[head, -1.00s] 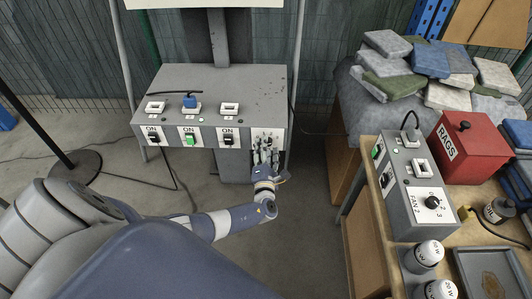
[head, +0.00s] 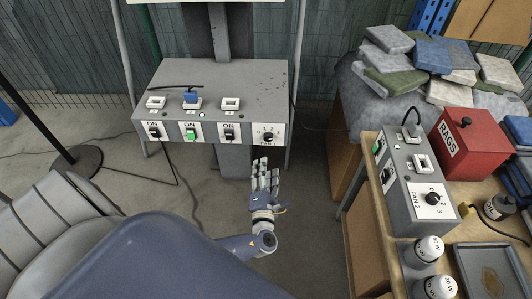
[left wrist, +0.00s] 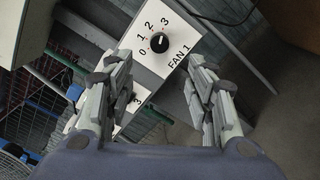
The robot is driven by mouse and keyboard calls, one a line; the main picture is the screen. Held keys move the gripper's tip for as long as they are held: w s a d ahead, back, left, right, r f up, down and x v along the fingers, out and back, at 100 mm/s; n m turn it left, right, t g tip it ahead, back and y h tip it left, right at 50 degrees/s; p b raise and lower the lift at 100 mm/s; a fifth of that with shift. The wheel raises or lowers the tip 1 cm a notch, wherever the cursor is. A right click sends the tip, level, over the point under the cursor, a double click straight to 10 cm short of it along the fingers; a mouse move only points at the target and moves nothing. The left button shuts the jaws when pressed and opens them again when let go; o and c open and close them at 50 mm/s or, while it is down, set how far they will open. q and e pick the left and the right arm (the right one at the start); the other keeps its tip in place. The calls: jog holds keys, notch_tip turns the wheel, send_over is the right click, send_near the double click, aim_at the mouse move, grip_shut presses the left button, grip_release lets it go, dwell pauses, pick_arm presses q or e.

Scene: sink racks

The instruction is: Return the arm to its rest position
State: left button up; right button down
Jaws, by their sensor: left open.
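My left gripper (head: 262,166) is open and empty in the head view, just in front of and below the right end of the grey switch box (head: 225,85). In the left wrist view its two fingers (left wrist: 165,75) stand apart. Beyond them is a white panel (left wrist: 175,20) marked FAN 1 with a black dial (left wrist: 160,43) numbered 0 to 3. The dial also shows in the head view (head: 268,137), clear of the fingers. My left arm comes in from the lower left. My right gripper is in neither view.
The switch box carries several switches, one green (head: 190,134), and a blue plug (head: 191,97). A wooden bench (head: 365,185) at the right holds a FAN 2 box (head: 408,205), a red RAGS box (head: 468,150) and white weights (head: 428,250). Cables cross the open floor at left.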

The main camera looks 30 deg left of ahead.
pick_arm(q)
jog(key=s+a+f+n+g+h, duration=0.15)
jog(key=s+f+n+g, duration=0.35)
jog(key=s+f+n, duration=0.6)
jog(key=s+f+n+g+h, duration=0.3)
jog(key=s+f+n+g, duration=0.35)
jog(key=f, duration=0.85)
jog(key=s+d+f+n+g+h, duration=0.1)
jog(key=s+d+f+n, duration=0.2)
jog(key=s+n, duration=0.4)
jog(key=s+d+f+n+h, duration=0.2)
jog(key=s+d+f+n, duration=0.1)
jog(key=s+n, duration=0.4)
jog(key=s+d+f+n+g+h, duration=0.1)
jog(key=s+d+f+n+h, duration=0.1)
jog(key=s+n, duration=0.5)
jog(key=s+d+f, duration=0.1)
jog(key=s+f, duration=0.1)
jog(key=s, duration=0.1)
jog(key=shift+s+d+g, duration=0.15)
jog(key=shift+s+g, duration=0.15)
jog(key=shift+g, duration=0.05)
jog(key=shift+f, duration=0.1)
